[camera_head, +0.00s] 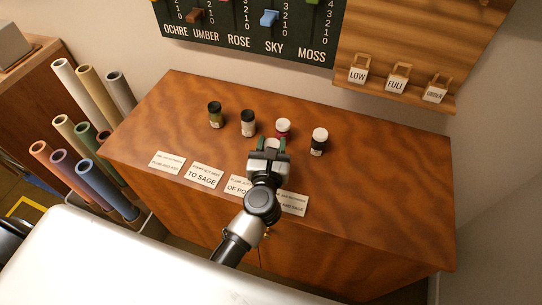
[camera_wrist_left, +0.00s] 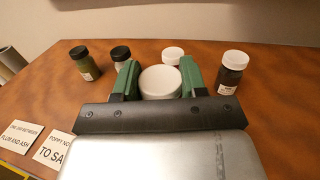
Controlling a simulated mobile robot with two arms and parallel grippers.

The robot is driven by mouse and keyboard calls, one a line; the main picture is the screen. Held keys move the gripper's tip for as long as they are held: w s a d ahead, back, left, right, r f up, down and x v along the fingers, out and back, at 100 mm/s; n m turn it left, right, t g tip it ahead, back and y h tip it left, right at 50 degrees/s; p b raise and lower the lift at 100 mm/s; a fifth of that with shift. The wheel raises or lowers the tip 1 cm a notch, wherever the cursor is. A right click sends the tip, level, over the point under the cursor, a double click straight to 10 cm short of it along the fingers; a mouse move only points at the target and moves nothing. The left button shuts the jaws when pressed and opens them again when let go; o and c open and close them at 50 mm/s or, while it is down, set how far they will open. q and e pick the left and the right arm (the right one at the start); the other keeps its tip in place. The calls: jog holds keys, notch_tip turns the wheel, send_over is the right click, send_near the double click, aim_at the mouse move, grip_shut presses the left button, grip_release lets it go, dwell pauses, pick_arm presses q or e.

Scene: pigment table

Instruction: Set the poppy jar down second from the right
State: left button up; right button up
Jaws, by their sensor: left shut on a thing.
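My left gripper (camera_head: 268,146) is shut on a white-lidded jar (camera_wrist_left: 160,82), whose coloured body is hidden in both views. It stands in front of the row of jars. In the row, from left to right, are an olive jar with a dark lid (camera_head: 215,116), a black-lidded jar with a pale body (camera_head: 248,124), a red jar with a white lid (camera_head: 283,129) and a dark jar with a white lid (camera_head: 319,142). Which jar is the poppy one cannot be told for sure. My right gripper is out of view.
Several printed cards lie along the table's front, including one reading "TO SAGE" (camera_head: 203,176). The wooden table (camera_head: 390,190) is clear at the right. Rolled tubes (camera_head: 98,92) stand at the left. A slider board (camera_head: 250,30) and a shelf of tags (camera_head: 398,78) are behind.

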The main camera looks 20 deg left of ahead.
pick_arm(q)
jog(key=shift+w+a+f, duration=0.35)
jog(key=shift+w+f, duration=0.15)
jog(key=shift+w, duration=0.3)
jog(key=shift+f+b, duration=0.2)
jog(key=shift+b, duration=0.15)
notch_tip(320, 180, down, 4)
jog(key=b, duration=0.3)
jog(key=shift+r+b, duration=0.1)
jog(key=shift+b, duration=0.25)
jog(key=shift+r, duration=0.1)
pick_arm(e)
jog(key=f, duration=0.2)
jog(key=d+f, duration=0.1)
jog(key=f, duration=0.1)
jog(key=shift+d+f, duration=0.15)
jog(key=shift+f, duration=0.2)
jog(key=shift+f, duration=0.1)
pick_arm(q)
jog(key=shift+f, duration=0.25)
jog(key=o, duration=1)
jog(key=shift+c, duration=0.2)
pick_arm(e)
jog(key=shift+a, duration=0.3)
